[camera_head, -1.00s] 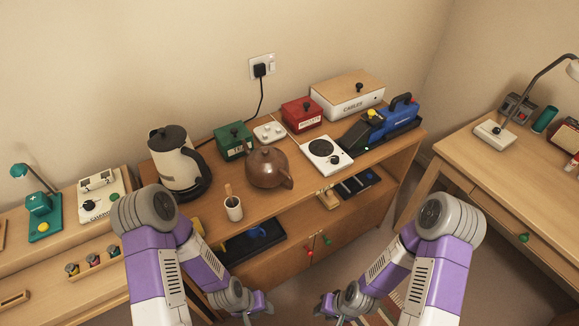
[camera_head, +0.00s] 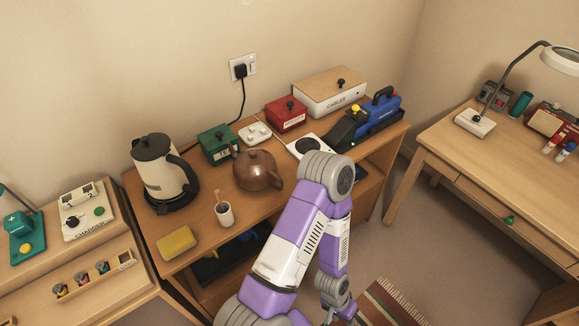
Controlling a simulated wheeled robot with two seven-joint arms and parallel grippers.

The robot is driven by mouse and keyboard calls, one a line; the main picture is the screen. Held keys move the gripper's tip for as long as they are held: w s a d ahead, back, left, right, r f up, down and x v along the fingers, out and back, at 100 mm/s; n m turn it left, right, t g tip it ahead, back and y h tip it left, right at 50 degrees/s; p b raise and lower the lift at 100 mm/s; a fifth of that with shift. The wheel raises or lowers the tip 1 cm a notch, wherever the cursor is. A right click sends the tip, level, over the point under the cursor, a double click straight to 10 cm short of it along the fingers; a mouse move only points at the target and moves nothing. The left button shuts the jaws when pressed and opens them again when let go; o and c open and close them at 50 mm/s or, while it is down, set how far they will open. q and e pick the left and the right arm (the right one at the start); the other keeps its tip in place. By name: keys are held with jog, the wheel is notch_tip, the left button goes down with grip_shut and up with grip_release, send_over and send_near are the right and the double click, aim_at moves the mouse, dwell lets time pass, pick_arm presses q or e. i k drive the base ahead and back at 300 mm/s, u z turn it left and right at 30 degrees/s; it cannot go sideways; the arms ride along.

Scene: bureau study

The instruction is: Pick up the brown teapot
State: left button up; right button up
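The brown teapot (camera_head: 257,172) stands upright on the wooden sideboard (camera_head: 197,228), its lid on. Nothing is holding it. My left arm comes up from the bottom edge, bends at a high elbow to the right of the teapot and hangs down again. My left gripper (camera_head: 343,317) is low at the bottom edge, well below and right of the teapot and apart from it. It is mostly cut off, so its fingers do not show clearly. My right gripper is not in view.
A kettle (camera_head: 163,168) stands left of the teapot. A cup (camera_head: 225,214) with a stick is in front, and a yellow sponge (camera_head: 176,242) is at front left. A green box (camera_head: 216,146) and white block (camera_head: 254,134) are behind. A hot plate (camera_head: 308,146) is to the right, partly behind my elbow.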

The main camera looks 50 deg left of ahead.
aim_at(255, 169)
jog(key=z, duration=0.05)
jog(key=i, duration=1.45)
jog(key=u, duration=3.4)
